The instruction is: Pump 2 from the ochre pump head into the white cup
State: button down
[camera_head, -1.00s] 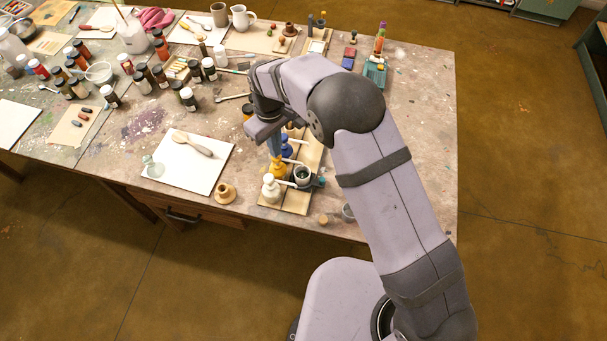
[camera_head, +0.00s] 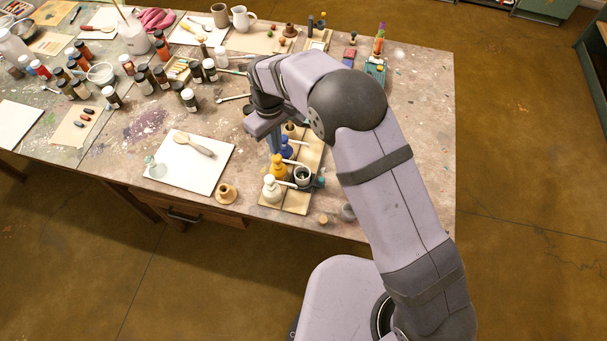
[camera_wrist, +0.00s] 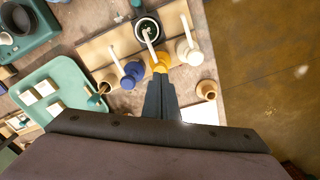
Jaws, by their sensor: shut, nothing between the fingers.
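The ochre pump (camera_head: 278,169) stands between the blue pump (camera_head: 286,148) and the white pump (camera_head: 271,188). In the wrist view, the ochre pump (camera_wrist: 160,61) shows just beyond my fingertips, and its white spout reaches over the cup. The cup (camera_head: 302,175) has a pale rim and a dark inside; it also shows in the wrist view (camera_wrist: 136,28). My gripper (camera_head: 275,150) is shut and empty, pointing down. In the wrist view, my fingertips (camera_wrist: 160,78) overlap the pump's lower edge; I cannot tell whether they touch it. The level inside the cup is unclear.
A wooden board (camera_head: 296,204) lies under the pumps near the table's front edge. A small wooden pot (camera_head: 226,193) and a white sheet with a spoon (camera_head: 195,146) are to the left. A green tray (camera_wrist: 48,77) shows at left in the wrist view.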

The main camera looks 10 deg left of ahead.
notch_tip(320, 180, up, 4)
jog(key=shift+r+p, duration=0.1)
jog(key=shift+p, duration=1.1)
jog(key=shift+w+a+f+m, duration=0.1)
jog(key=shift+f+m, duration=0.3)
jog(key=shift+m, duration=0.3)
jog(key=shift+m+g+h, duration=0.6)
jog(key=shift+g, duration=0.1)
jog(key=s+d+f, duration=0.1)
jog(key=s+d, duration=0.1)
jog(key=s+d+f, duration=0.2)
jog(key=s, duration=0.1)
jog(key=s+d+f, duration=0.2)
jog(key=d, duration=0.1)
jog(key=shift+s+f, duration=0.15)
jog(key=shift+s, duration=0.05)
jog(key=s+d+r+m+g, duration=0.1)
jog(key=s+d+r+m, duration=0.4)
jog(key=d, duration=0.6)
jog(key=s+d+r, duration=0.3)
jog(key=s+d, duration=0.4)
jog(key=d, duration=0.3)
jog(key=w+d+r+m+t+y+b, duration=0.1)
jog(key=w+d+r+m+t, duration=0.1)
jog(key=d, duration=0.5)
notch_tip(320, 180, up, 3)
jog(key=shift+w+d+f+m, duration=0.2)
jog(key=shift+w+m, duration=0.65)
jog(key=shift+m, duration=0.35)
